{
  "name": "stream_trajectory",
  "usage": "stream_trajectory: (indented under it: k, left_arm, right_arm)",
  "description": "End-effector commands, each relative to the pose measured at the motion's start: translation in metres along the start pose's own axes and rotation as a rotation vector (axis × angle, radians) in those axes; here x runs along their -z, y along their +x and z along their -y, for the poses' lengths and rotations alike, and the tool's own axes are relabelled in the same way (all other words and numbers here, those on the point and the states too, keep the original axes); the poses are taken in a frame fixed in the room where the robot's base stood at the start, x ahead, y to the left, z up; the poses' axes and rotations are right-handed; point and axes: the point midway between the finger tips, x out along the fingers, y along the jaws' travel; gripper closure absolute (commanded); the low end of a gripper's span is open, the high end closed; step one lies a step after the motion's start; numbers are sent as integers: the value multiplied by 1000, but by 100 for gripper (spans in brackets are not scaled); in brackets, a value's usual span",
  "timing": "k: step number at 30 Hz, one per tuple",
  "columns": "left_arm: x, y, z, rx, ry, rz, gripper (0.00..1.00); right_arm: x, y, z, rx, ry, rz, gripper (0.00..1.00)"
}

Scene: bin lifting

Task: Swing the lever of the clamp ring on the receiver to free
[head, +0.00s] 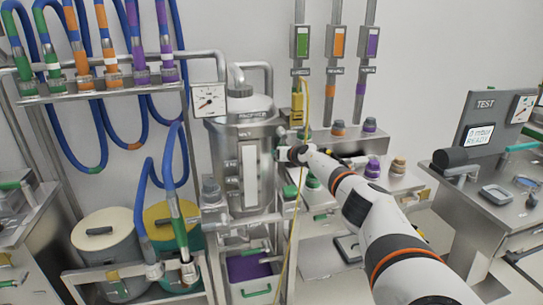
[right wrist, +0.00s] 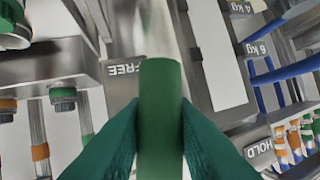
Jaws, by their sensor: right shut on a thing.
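The receiver (head: 232,150) is a tall metal vessel with a pale vertical window, in the middle of the head view. My right gripper (head: 284,153) is at its right side. In the right wrist view, the green fingers of my right gripper (right wrist: 160,125) are shut on the green handle of the lever (right wrist: 160,85). The handle is right beside the FREE plate (right wrist: 124,69). The HOLD plate (right wrist: 259,147) is farther off at the lower right. In the head view my gripper hides most of the lever. My left gripper is not in view.
Blue hoses (head: 185,160) hang left of the receiver, by two lidded bins. A metal shelf (head: 340,143) with coloured knobs stands behind my right arm. A TEST bench (head: 500,205) is at the right.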

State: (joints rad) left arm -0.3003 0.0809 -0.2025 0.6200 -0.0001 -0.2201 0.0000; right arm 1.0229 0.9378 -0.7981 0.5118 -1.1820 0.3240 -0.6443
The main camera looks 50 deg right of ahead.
Motion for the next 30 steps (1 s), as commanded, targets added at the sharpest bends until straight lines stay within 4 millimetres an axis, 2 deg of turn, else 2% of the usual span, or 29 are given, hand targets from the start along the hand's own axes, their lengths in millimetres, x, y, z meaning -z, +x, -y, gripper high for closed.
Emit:
stream_trajectory:
  k: [12,29,30]
  left_arm:
    - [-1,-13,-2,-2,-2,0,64]
    - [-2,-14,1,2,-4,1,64]
    - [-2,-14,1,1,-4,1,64]
  right_arm:
    - [0,-1,-14,-74,-189,45,100]
    - [-1,-2,-18,-86,-219,51,100]
    - [-1,-2,-18,-86,-219,51,76]
